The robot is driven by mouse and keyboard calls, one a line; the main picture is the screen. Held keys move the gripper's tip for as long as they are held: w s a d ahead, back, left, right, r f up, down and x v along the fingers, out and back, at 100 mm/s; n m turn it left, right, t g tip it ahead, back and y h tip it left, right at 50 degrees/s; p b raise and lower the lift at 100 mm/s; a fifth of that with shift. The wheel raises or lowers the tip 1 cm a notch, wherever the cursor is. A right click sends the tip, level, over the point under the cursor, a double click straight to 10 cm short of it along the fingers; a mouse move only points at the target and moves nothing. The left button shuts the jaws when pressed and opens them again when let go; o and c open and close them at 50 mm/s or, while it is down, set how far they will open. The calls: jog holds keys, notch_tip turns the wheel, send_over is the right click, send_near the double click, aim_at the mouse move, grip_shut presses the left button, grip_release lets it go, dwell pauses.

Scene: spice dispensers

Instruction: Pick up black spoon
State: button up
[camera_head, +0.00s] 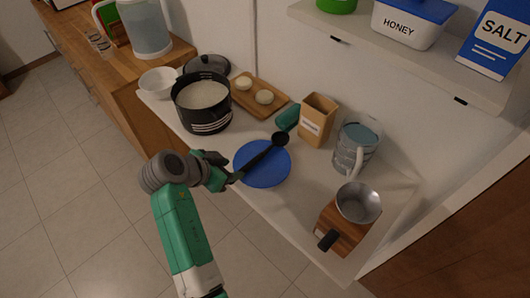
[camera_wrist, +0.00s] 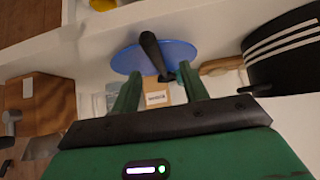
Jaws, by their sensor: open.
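The black spoon (camera_head: 262,153) lies across the blue plate (camera_head: 262,172) on the white counter, its bowl toward the back right and its handle toward my gripper. My gripper (camera_head: 228,180) is at the plate's left edge, close to the handle end. In the wrist view, my gripper (camera_wrist: 158,84) is open, with two green fingers apart. The spoon's dark handle (camera_wrist: 151,48) shows between and beyond the fingertips, in front of the blue plate (camera_wrist: 186,52). Whether any finger touches the handle is not clear.
A black pot (camera_head: 203,104) stands behind and left of the plate. Counter space in front of the plate is clear.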

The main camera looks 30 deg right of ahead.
aim_at(246, 166)
jog(key=x, duration=0.4)
jog(key=shift+s+d+f, duration=0.15)
jog(key=shift+d, duration=0.25)
grip_shut()
jog(key=shift+r, duration=0.5)
notch_tip(246, 166, up, 2)
jog(key=shift+r, duration=0.15)
jog(key=w+a+r+b, duration=0.1)
jog(key=w+a+b, duration=0.1)
jog(key=a, duration=1.4)
jog(key=shift+r+b, duration=0.4)
jog(key=shift+b, duration=0.2)
jog(key=shift+w, duration=0.1)
